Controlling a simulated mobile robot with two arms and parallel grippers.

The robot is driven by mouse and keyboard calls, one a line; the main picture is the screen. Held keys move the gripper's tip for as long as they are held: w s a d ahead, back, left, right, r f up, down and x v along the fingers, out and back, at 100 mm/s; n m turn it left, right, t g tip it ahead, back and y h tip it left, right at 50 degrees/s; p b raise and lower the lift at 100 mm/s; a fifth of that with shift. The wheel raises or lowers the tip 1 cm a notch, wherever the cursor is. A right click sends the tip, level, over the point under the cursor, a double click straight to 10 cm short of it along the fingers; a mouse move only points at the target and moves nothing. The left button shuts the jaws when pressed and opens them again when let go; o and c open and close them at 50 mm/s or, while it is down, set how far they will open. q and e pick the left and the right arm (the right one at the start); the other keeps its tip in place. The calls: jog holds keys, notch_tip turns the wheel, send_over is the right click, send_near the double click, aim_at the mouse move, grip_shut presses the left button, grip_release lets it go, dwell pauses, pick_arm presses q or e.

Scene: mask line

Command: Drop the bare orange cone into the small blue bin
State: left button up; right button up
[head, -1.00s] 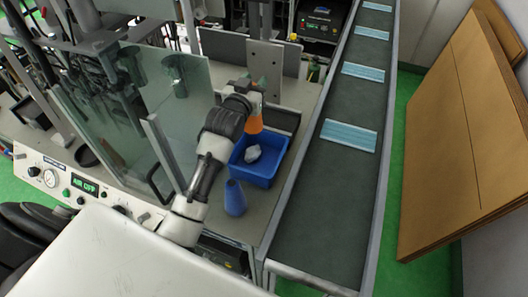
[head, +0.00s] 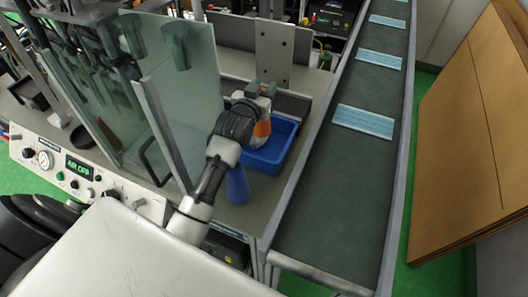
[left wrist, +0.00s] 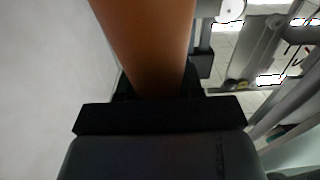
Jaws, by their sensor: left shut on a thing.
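The orange cone (head: 262,129) is in my left gripper (head: 261,101), over the small blue bin in the head view. In the left wrist view the cone (left wrist: 148,45) rises large from between the black jaws (left wrist: 155,95), which are shut on it. The small blue bin (head: 274,160) stands on the bench beside the conveyor. My gripper and wrist cover its left and upper part, and its contents are hidden. How high the cone is above the bin is hard to tell. My right gripper is not in view.
A blue cone (head: 238,186) stands in front of the bin, partly behind my left arm. A clear guard panel (head: 180,90) stands to the left. The conveyor (head: 340,175) with pale blue masks (head: 364,121) runs along the right. Large cardboard sheets (head: 470,140) lean beyond it.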

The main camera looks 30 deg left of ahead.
pick_arm(q)
jog(key=o, duration=1.2)
jog(key=shift+f, duration=0.1)
jog(key=shift+s, duration=0.3)
jog(key=s, duration=0.3)
jog(key=s+b, duration=0.1)
jog(key=s, duration=0.3)
jog(key=shift+d+b, duration=0.2)
jog(key=shift+b, duration=0.1)
